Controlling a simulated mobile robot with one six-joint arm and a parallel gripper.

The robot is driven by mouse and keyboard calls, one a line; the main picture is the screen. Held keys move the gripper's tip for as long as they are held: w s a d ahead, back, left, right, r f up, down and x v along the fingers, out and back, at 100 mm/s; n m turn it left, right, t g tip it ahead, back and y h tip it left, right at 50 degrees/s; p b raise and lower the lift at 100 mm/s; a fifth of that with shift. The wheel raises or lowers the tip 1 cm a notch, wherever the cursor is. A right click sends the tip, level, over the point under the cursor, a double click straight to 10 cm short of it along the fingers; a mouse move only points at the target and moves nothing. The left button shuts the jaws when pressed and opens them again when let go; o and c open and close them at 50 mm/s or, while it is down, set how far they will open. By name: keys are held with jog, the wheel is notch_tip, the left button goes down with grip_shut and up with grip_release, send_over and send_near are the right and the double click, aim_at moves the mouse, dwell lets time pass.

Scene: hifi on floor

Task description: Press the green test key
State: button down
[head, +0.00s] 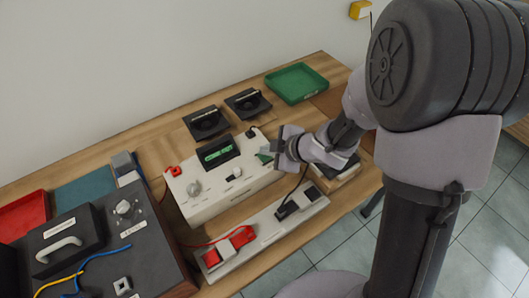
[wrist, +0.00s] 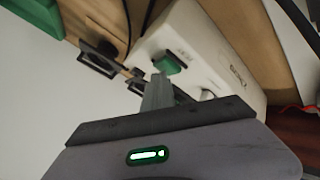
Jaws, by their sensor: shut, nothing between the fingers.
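The white box with a lit green display (head: 217,152) stands on the wooden bench. The green test key (head: 264,157) is at the box's right end, partly hidden by my gripper (head: 272,149). In the wrist view the green key (wrist: 168,63) sits on the white box (wrist: 205,45), just beyond the tips of my gripper (wrist: 160,78). My gripper is shut and empty. Its tips overlap the near edge of the key in that view; I cannot tell whether they touch it or whether the key is pressed down.
A knob (head: 194,188) is on the box's top. Two black units (head: 206,123) stand behind. A green tray (head: 297,83) lies at the back right. A white strip (head: 265,232) with red and black plugs lies in front. A dark case (head: 95,250) and red tray (head: 22,216) are left.

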jog(key=shift+r+p, duration=0.8)
jog(key=shift+r, duration=0.1)
notch_tip(320, 180, up, 5)
jog(key=p, duration=0.5)
